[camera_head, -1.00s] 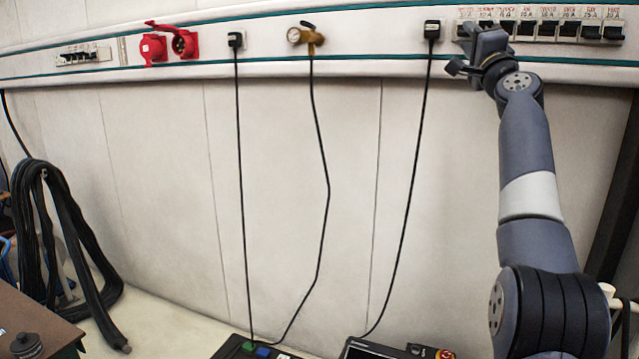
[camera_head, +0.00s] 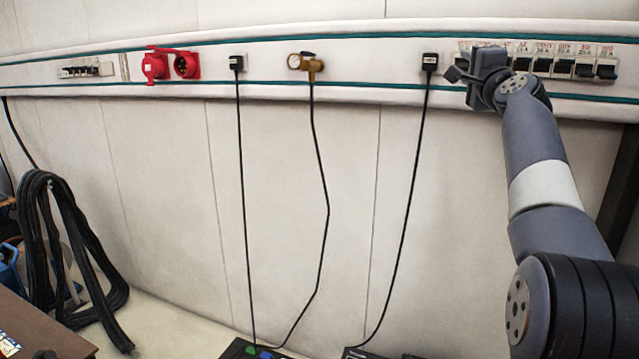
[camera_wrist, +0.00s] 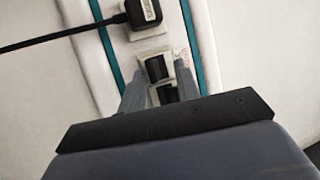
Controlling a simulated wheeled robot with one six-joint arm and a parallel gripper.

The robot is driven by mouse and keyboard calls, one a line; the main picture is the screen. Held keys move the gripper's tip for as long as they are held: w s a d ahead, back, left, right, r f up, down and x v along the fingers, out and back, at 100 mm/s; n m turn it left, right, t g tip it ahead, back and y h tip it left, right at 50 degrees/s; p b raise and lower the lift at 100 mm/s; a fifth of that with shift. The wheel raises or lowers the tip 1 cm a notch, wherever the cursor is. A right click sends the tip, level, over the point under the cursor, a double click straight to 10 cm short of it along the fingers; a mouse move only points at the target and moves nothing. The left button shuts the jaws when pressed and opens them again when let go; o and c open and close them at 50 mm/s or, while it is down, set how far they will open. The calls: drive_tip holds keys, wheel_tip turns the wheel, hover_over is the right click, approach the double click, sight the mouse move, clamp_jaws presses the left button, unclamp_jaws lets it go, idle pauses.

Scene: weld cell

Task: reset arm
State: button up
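My arm reaches up on the right in the head view. My gripper (camera_head: 462,74) is in front of the left end of a row of labelled breaker switches (camera_head: 563,67) on the wall rail. In the wrist view its two grey fingers (camera_wrist: 158,92) stand apart, with black switches (camera_wrist: 157,69) showing between and beyond them. I cannot tell whether a finger touches a switch. The gripper and wrist hide the leftmost switches in the head view. I see nothing held.
A black plug (camera_head: 430,62) with a hanging cable is just left of my gripper. Farther left are a brass valve with gauge (camera_head: 307,64), another plug (camera_head: 237,63), red sockets (camera_head: 170,66) and a small switch block (camera_head: 80,71). Black hoses (camera_head: 60,250) hang at lower left.

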drive_tip(key=shift+r+m+g+p, duration=0.3)
drive_tip(key=shift+r+g+p, duration=0.2)
drive_tip(key=shift+p, duration=1)
drive_tip(key=shift+f+p, duration=0.2)
drive_tip(key=shift+p, duration=0.25)
drive_tip(key=shift+a, duration=0.1)
